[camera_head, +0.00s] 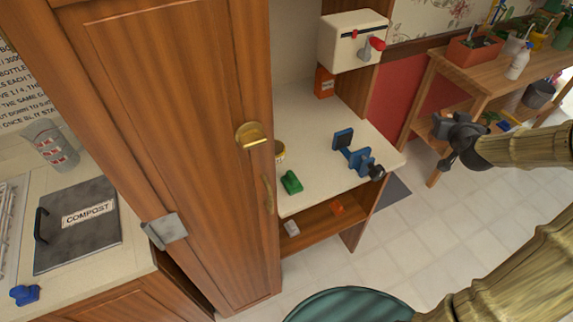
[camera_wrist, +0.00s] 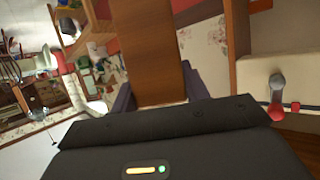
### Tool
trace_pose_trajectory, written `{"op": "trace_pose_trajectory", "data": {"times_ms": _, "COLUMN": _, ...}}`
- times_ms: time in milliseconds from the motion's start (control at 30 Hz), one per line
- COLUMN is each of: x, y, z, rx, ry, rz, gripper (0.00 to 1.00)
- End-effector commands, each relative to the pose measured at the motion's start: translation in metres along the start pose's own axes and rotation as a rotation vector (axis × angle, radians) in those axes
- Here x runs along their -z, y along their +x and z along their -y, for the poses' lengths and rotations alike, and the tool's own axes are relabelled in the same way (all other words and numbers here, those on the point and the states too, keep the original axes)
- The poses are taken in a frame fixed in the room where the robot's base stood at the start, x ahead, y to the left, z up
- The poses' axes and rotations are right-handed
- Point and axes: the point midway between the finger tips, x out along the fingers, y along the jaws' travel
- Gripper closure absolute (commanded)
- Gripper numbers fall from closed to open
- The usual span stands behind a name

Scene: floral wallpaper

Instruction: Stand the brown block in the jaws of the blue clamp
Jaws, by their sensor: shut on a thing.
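The blue clamp (camera_head: 360,160) lies on the pale counter, its two jaw plates apart with an open gap between them and a dark knob at its right end. My gripper (camera_head: 447,142) is in the air to the right of the clamp, beyond the counter's edge. In the wrist view it is shut on the brown block (camera_wrist: 155,55), a long wood-grained piece that extends out from between the fingers. The block is hard to make out in the head view, where the gripper's dark body hides most or all of it.
A green object (camera_head: 291,182) sits on the counter (camera_head: 325,185) left of the clamp. A white box with a red-knobbed lever (camera_head: 352,42) stands behind. A tall wooden cabinet (camera_head: 170,130) borders the counter's left. A wooden bench (camera_head: 480,85) with pots stands at the right.

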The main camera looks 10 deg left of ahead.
Motion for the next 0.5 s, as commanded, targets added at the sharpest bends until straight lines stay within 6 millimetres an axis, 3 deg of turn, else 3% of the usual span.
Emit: {"op": "trace_pose_trajectory", "data": {"times_ms": 500, "x": 0.0003, "y": 0.0019, "z": 0.0065, "rx": 0.01, "ry": -0.004, "rz": -0.001, "gripper": 0.79}}
